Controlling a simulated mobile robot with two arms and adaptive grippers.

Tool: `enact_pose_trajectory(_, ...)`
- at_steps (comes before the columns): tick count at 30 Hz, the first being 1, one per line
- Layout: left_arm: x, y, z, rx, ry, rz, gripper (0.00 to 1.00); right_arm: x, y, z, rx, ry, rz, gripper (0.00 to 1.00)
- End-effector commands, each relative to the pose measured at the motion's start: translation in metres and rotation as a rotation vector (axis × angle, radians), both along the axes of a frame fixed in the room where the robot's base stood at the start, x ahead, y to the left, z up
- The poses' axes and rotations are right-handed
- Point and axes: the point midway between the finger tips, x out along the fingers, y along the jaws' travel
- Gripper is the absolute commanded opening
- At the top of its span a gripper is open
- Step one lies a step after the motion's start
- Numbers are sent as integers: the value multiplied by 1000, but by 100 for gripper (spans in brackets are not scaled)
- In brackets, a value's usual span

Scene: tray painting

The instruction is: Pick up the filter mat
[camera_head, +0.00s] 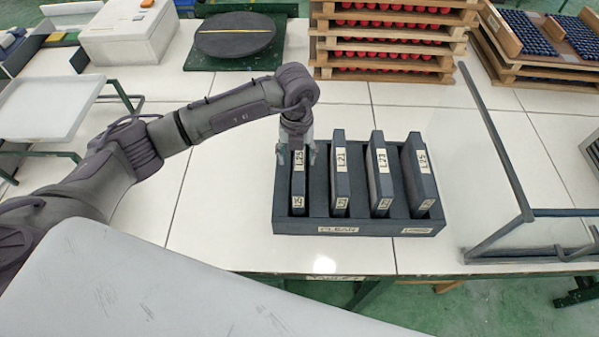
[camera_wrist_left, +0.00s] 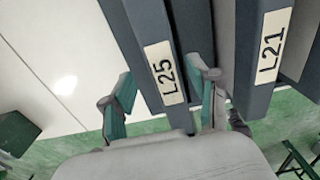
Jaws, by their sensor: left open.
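Several dark grey filter mats stand upright in slots of a dark rack (camera_head: 360,227) labelled CLEAN on the white table. My left gripper (camera_head: 298,155) is over the leftmost mat (camera_head: 298,190), with its fingers pointing down. In the left wrist view the open teal-padded fingers (camera_wrist_left: 160,95) sit on either side of a mat (camera_wrist_left: 166,75) labelled L25, with gaps visible. A second mat (camera_wrist_left: 268,55) labelled L21 stands to its right; it also shows in the head view (camera_head: 341,170). Two more mats (camera_head: 380,172) (camera_head: 420,172) stand further right. My right gripper is not in view.
A clear-walled frame (camera_head: 500,140) stands right of the rack. Wooden trays with red balls (camera_head: 390,45) are stacked behind it. A round dark plate (camera_head: 235,35) and a white box (camera_head: 128,30) are at the back left. The table left of the rack is clear.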

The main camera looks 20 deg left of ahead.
Motion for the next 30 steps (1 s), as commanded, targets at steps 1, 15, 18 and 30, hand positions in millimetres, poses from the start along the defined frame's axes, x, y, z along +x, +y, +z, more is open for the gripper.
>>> enact_pose_trajectory(1, 0, -1, -2, 0, 1, 0, 60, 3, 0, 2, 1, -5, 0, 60)
enact_pose_trajectory(15, 1, -6, -53, 0, 1, -1, 60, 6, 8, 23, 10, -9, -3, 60)
enact_pose_trajectory(18, 1, -6, -54, -1, 0, -1, 60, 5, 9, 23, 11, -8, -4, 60)
enact_pose_trajectory(30, 1, -6, -53, -1, 0, -1, 9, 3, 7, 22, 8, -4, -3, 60)
